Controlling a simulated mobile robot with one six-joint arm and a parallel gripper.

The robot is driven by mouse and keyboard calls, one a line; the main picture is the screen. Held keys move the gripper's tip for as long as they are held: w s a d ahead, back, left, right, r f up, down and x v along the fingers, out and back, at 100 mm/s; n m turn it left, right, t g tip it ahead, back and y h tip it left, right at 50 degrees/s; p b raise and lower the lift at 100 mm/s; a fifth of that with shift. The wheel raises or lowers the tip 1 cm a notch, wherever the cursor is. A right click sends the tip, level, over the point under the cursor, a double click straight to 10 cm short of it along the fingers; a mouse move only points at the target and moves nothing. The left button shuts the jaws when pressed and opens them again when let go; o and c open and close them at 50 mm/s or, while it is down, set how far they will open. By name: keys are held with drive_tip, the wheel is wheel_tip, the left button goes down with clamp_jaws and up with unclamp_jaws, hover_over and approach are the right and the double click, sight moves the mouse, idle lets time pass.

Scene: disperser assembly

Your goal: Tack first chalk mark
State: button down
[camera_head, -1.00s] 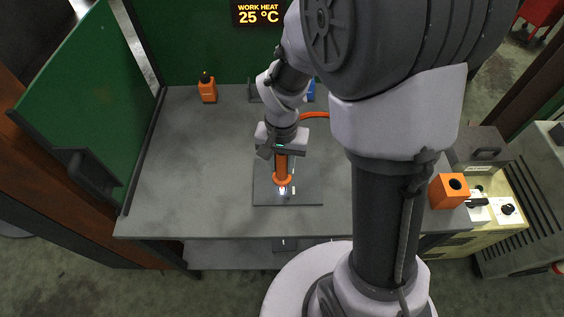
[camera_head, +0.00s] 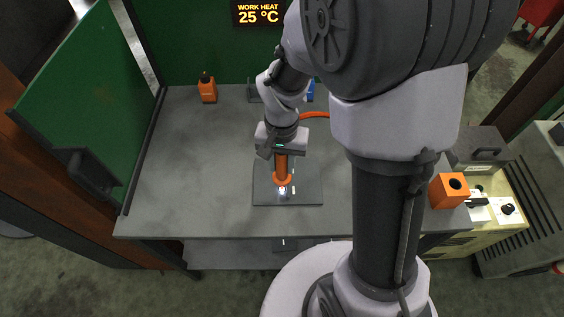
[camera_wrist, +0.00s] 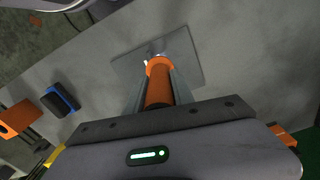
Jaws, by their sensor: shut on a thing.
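My gripper (camera_head: 282,153) is shut on an orange welding torch (camera_head: 282,168) and holds it about upright, nozzle down, over a dark flat plate (camera_head: 264,194) on the bench. In the wrist view the torch (camera_wrist: 159,84) points away from my gripper towards the plate (camera_wrist: 188,58). A small bright white spot shows at the torch's tip, and a small pale mark (camera_head: 293,190) lies just right of it on the plate. I cannot tell whether the tip touches the plate. The torch's collar partly hides the spot beneath it.
The grey bench (camera_head: 190,160) is clear left of the plate. An orange bottle (camera_head: 207,91) stands at the back left. An orange hose (camera_head: 316,115) runs behind my arm. An orange holder (camera_head: 448,191) and a cream machine (camera_head: 490,205) stand right. A green panel (camera_head: 85,100) borders the left.

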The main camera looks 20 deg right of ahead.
drive_tip(key=shift+s, duration=0.1)
wheel_tip(320, 180, up, 9)
drive_tip(key=p, duration=0.7)
drive_tip(key=shift+r+p, duration=0.1)
drive_tip(key=shift+p, duration=0.25)
